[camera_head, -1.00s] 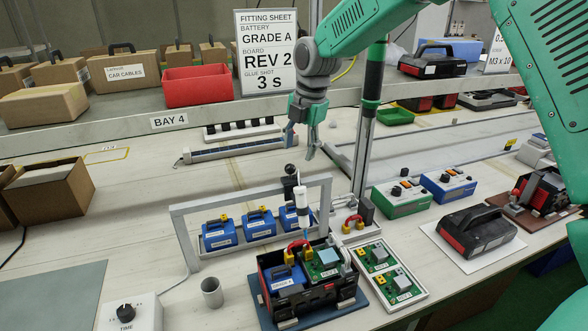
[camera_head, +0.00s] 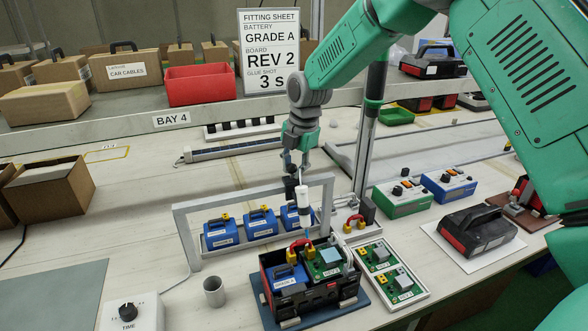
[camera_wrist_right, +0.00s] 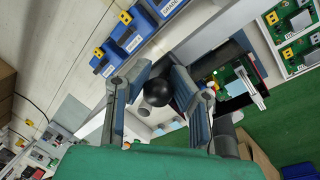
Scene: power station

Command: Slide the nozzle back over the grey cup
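The white nozzle unit (camera_head: 301,205) hangs upright from the crossbar of a grey frame (camera_head: 184,222), its tip over the right part of an open black-and-red battery case (camera_head: 312,295). The grey cup (camera_head: 214,291) stands empty-looking on the table, left of the case and apart from the nozzle. My right gripper (camera_head: 296,168) points down just above the nozzle unit. In the right wrist view a black ball knob (camera_wrist_right: 158,92) lies between its spread fingers (camera_wrist_right: 162,76); contact cannot be told. The left gripper is not in view.
Blue batteries (camera_head: 260,223) stand behind the frame's crossbar. A tray of green boards (camera_head: 391,271) lies right of the case. A TIME dial box (camera_head: 131,312) stands at the front left. A grey post (camera_head: 368,140) rises behind the frame. The table around the cup is clear.

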